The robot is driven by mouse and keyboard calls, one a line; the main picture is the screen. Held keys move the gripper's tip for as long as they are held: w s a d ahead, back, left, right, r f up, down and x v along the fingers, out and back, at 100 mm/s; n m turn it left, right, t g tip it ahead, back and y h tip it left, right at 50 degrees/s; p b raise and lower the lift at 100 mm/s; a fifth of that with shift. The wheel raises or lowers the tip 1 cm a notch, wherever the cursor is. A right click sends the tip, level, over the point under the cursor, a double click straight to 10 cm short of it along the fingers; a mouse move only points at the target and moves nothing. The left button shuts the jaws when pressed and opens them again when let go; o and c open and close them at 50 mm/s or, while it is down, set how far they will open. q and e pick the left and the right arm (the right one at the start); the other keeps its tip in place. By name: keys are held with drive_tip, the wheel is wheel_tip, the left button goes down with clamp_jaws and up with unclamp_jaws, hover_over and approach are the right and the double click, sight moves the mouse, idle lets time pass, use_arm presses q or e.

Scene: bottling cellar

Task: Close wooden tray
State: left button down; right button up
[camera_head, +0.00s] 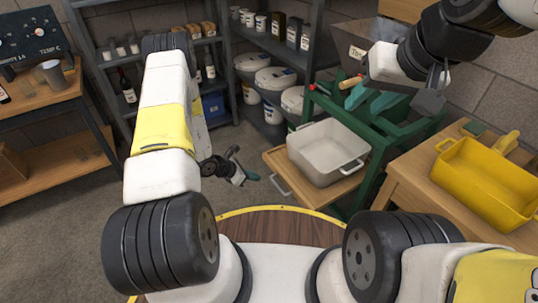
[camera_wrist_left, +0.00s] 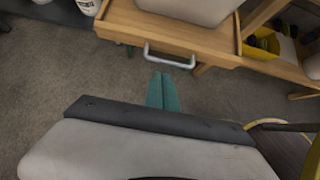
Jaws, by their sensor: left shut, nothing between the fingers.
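The wooden tray (camera_head: 275,165) is pulled out from the green stand, with a white tub (camera_head: 325,152) on it and a metal handle (camera_head: 280,185) on its front. In the left wrist view the tray (camera_wrist_left: 205,45) and its handle (camera_wrist_left: 170,54) are just ahead of my left gripper (camera_wrist_left: 163,92). Its teal fingers are shut with nothing between them; any contact with the handle is unclear. In the head view my left gripper (camera_head: 246,176) is to the left of the handle. My right gripper (camera_head: 385,103) is above the green stand; its fingers are partly hidden.
The green stand (camera_head: 362,192) carries the tray. A wooden table (camera_head: 405,185) with a yellow tub (camera_head: 480,185) stands at the right. Shelves with bottles and white buckets (camera_head: 276,78) stand behind. Grey floor (camera_head: 70,220) is free at the left.

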sight(282, 178)
use_arm(q)
drive_tip(key=x, duration=0.8)
drive_tip(key=shift+d+f, duration=0.1)
drive_tip(key=shift+d, duration=0.15)
drive_tip(key=w+d, duration=0.2)
drive_tip(key=shift+w+d+f, duration=0.1)
drive_tip(key=shift+d+f, duration=0.15)
drive_tip(key=shift+d, duration=0.15)
drive_tip(key=shift+w+d, duration=0.35)
drive_tip(key=shift+d, duration=0.05)
